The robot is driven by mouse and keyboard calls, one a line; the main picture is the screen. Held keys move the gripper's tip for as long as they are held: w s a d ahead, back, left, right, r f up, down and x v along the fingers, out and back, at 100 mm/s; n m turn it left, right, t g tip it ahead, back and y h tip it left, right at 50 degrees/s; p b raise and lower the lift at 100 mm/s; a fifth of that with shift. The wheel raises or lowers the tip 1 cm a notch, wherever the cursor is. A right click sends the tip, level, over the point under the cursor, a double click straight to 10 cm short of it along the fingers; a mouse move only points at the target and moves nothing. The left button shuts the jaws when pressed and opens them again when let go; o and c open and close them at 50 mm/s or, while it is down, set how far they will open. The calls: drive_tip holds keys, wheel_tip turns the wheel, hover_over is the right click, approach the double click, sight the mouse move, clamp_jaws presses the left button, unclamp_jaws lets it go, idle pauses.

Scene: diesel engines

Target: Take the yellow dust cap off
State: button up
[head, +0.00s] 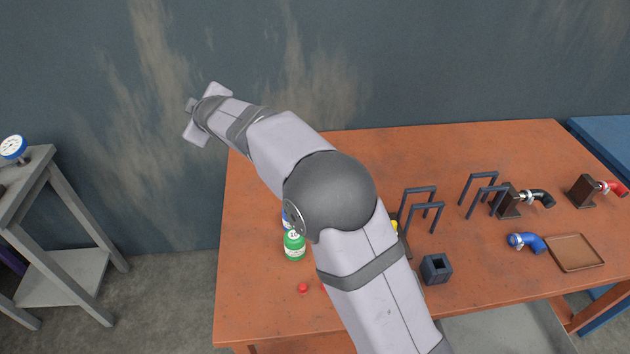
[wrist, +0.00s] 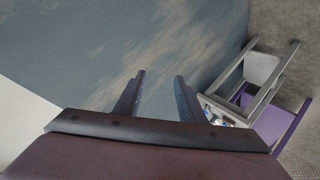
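A small yellow patch (head: 394,226), which may be the yellow dust cap, shows at the right edge of my arm in the head view, mostly hidden behind the arm. My gripper (head: 190,120) is raised in front of the wall, up and left of the table, far from the yellow patch. In the wrist view my gripper (wrist: 160,90) has its two fingers apart with nothing between them. The yellow patch is not in the wrist view.
The orange table (head: 260,322) holds dark frames (head: 424,205), a green canister (head: 294,246), a dark square block (head: 436,268), a blue elbow (head: 527,242) and a brown tray (head: 575,252). A grey side stand (head: 75,205) is at the left.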

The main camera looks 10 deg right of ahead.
drive_tip(key=s+d+f+m+g+h+p, duration=0.1)
drive_tip(key=d+f+m+g+h+p, duration=0.25)
drive_tip(key=d, duration=0.75)
drive_tip(key=s+d+f+m+g+h+p, duration=0.1)
drive_tip(key=d+f+m+g, duration=0.1)
drive_tip(key=d+f+m, duration=0.6)
drive_tip(key=s+d+f+m+g+p, duration=0.1)
drive_tip(key=s+d+f+g, duration=0.5)
drive_tip(key=s+d, duration=0.7)
drive_tip(key=shift+f+m+p, duration=0.4)
drive_tip(key=shift+f+m, duration=0.05)
drive_tip(key=shift+f, duration=0.1)
drive_tip(key=shift+h, duration=0.25)
drive_tip(key=shift+w+f+b, duration=0.1)
drive_tip(key=shift+f+b, duration=3.7)
drive_tip(key=shift+f, duration=1.6)
clamp_jaws()
